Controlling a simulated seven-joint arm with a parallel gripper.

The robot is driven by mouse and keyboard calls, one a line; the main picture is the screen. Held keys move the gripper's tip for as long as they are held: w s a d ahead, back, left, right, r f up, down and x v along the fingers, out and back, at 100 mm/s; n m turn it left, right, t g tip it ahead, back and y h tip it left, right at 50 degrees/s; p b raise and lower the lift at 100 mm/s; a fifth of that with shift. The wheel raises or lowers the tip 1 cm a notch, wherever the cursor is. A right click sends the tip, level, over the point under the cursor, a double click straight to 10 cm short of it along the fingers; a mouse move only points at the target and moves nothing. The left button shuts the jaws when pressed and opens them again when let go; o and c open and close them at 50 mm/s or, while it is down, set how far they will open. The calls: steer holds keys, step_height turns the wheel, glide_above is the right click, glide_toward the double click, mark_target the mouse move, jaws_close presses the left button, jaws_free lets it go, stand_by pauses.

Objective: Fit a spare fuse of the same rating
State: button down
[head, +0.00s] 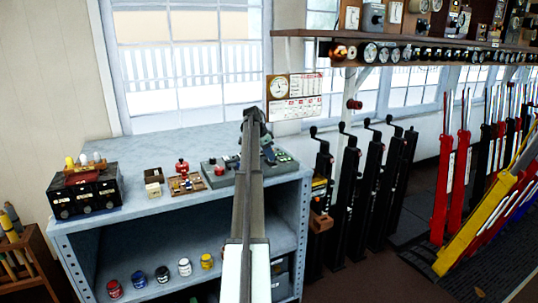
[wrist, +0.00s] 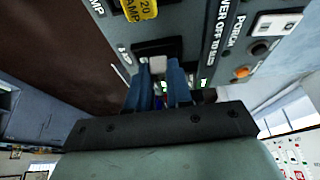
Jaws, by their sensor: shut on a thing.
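My gripper (wrist: 158,70) is shut on a small pale piece (wrist: 157,63), which looks like a fuse; its rating cannot be read. The piece is at a dark slot (wrist: 160,47) in a grey panel (wrist: 200,12). I cannot tell whether it is seated in the slot or just in front of it. A yellow label (wrist: 141,8) reading "20 AMP" is above the slot. In the head view my arm reaches over the bench, and my gripper (head: 268,154) is mostly hidden behind it at the grey unit (head: 213,181).
The wrist view shows a switch marked "PORCH" and an orange button (wrist: 241,72) right of the slot. Several paint pots stand on the shelf below. Levers (head: 440,190) stand to the right.

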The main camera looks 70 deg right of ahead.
steer(key=shift+c, duration=2.4)
jaws_free()
steer(key=shift+r, duration=0.1)
steer(key=shift+r, duration=2.9)
